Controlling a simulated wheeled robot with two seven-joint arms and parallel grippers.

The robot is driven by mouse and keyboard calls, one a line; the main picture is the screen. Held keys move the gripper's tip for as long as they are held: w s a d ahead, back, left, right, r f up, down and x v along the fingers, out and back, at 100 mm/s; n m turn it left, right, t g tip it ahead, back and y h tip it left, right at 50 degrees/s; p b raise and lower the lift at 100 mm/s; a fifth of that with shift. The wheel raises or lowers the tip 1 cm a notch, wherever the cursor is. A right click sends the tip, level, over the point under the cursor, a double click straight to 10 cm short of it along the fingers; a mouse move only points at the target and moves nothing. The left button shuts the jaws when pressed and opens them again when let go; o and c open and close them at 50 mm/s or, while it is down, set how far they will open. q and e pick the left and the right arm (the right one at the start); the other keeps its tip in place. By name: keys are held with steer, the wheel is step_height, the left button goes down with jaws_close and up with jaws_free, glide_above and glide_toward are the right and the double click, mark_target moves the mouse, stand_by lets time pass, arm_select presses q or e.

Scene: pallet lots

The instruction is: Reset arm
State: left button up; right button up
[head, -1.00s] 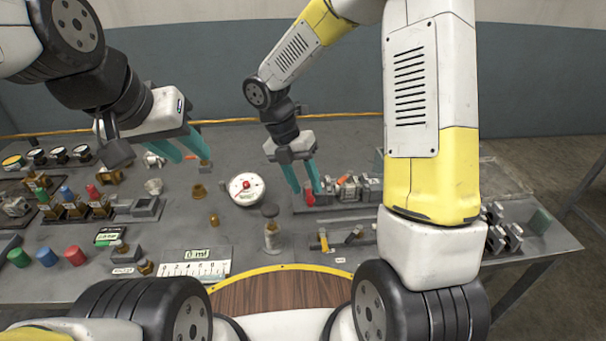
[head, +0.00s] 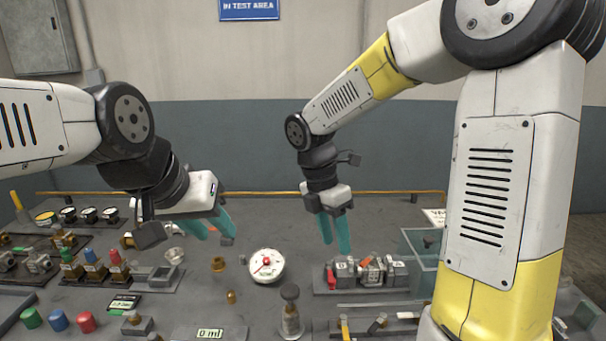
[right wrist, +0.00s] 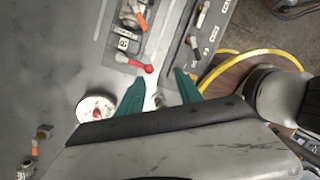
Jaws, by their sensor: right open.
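My left gripper (head: 212,228) comes in from the left in the head view and hangs above the left middle of the grey table (head: 185,305). My right gripper (head: 335,238) points down above the table, behind a tray of small parts. Its teal fingers are open and empty. In the right wrist view the open fingers (right wrist: 160,95) show with the dial gauge at their left and the tray of parts beyond. My right arm's links cover part of the table's right side.
A round white dial gauge (head: 267,266) lies mid-table. A parts tray (head: 325,291) and a clear teal-edged box (head: 420,280) are at the right. Red, blue and green caps (head: 58,320) sit at the left. A blue sign (head: 249,9) hangs on the wall.

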steer(key=s+d+r+m+t+y, duration=0.2)
steer(key=s+r+m, duration=0.3)
steer(key=m, duration=0.7)
steer(key=s+d+r+m+t+y, duration=0.2)
steer(key=s+d+r+m+t, duration=0.2)
steer(key=m, duration=0.8)
steer(key=shift+s+d+r+t+y, duration=0.25)
steer(key=shift+s+r+t, duration=0.25)
steer(key=shift+s+r, duration=0.45)
